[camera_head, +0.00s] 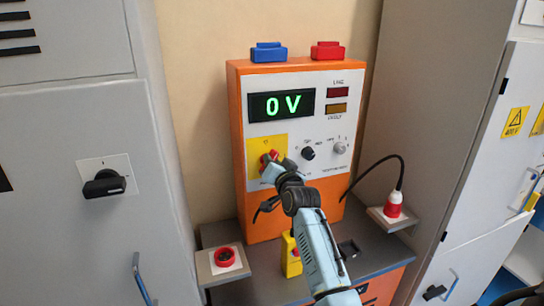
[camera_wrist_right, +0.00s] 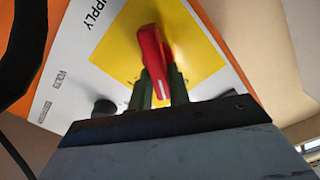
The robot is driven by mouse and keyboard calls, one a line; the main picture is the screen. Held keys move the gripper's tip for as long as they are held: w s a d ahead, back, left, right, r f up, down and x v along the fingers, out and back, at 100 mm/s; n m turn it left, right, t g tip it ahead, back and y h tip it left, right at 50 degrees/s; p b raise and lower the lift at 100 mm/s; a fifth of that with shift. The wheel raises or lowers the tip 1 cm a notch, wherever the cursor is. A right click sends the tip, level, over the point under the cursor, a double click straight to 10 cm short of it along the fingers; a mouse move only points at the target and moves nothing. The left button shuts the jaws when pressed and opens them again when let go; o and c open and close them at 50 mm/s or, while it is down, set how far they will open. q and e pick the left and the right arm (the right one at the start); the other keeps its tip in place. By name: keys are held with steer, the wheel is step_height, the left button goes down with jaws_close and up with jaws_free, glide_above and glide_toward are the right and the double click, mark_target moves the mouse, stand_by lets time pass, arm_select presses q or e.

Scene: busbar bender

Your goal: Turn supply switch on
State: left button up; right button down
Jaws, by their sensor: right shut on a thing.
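The supply switch is a red rotary handle (camera_head: 267,160) on a yellow plate (camera_head: 281,143), on the white front of an orange panel box (camera_head: 238,130). My right gripper (camera_head: 275,164) is at the switch and partly covers it in the head view. In the right wrist view the red handle (camera_wrist_right: 153,55) stands between the two dark green fingers of my gripper (camera_wrist_right: 158,88), which are shut on it. The green display (camera_head: 282,105) reads 0 V. My left gripper does not show.
A black knob (camera_head: 308,153) and a grey knob (camera_head: 340,148) sit right of the switch. A yellow object (camera_head: 291,256) stands beside my arm. Grey cabinets flank the box.

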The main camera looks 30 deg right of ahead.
steer(key=shift+s+d+f+m+p, duration=0.15)
steer(key=shift+m+p, duration=0.5)
steer(key=shift+m, duration=1.3)
steer(key=shift+w+d+f+m+p, duration=0.15)
steer(key=shift+m+p, duration=0.55)
steer(key=shift+m, duration=1.2)
steer(key=shift+s+f+m+p, duration=0.15)
steer(key=shift+m+p, duration=0.5)
steer(key=shift+m, duration=1.3)
steer(key=shift+f, duration=0.1)
steer(key=c, duration=1.3)
jaws_free()
steer(key=v, duration=1.3)
steer(key=shift+s+a, duration=0.1)
